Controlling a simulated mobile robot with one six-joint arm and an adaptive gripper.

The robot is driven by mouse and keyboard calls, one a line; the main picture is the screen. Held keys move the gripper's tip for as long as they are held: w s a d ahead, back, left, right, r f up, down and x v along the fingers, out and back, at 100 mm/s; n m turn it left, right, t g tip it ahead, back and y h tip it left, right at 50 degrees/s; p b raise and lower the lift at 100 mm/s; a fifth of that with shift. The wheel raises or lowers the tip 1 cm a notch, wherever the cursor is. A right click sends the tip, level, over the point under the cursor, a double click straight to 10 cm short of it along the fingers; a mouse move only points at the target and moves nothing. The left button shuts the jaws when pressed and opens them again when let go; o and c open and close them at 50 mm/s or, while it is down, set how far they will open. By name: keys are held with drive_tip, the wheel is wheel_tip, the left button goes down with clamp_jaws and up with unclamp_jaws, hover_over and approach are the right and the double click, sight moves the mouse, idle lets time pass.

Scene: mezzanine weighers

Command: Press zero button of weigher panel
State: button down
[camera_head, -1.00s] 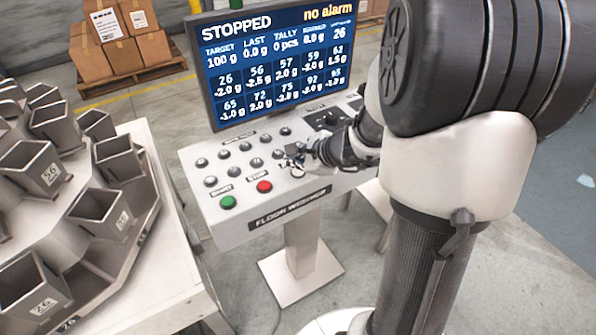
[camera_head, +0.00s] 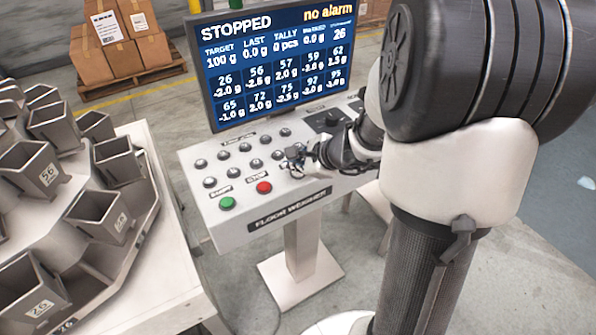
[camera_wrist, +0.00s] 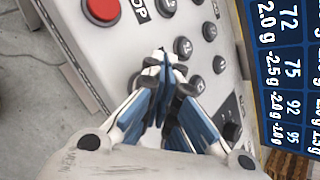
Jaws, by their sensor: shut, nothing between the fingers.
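The weigher panel (camera_head: 222,186) is a light sloped console with several dark round buttons, a green START button (camera_head: 227,203) and a red STOP button (camera_head: 264,187). The red button also shows at the top left of the wrist view (camera_wrist: 103,10). My gripper (camera_head: 297,155) is shut and empty over the panel, right of the red button. In the wrist view my fingertips (camera_wrist: 164,56) are together close to the dark buttons and cover part of the panel. Which button is the zero button cannot be read; its label may be hidden or too small.
A screen (camera_head: 275,65) stands behind the buttons and reads STOPPED and no alarm. A black knob (camera_head: 332,118) sits at the panel's right. Numbered metal hoppers (camera_head: 38,168) stand at the left. Boxes (camera_head: 120,35) lie on a pallet behind.

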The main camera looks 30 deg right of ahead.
sight(296, 173)
drive_tip(key=shift+f, duration=0.2)
drive_tip(key=shift+r, duration=0.1)
idle(0.4)
drive_tip(key=shift+r+p, duration=0.4)
drive_tip(key=shift+r, duration=0.35)
wheel_tip(296, 173, up, 5)
drive_tip(key=p, duration=0.4)
idle(0.6)
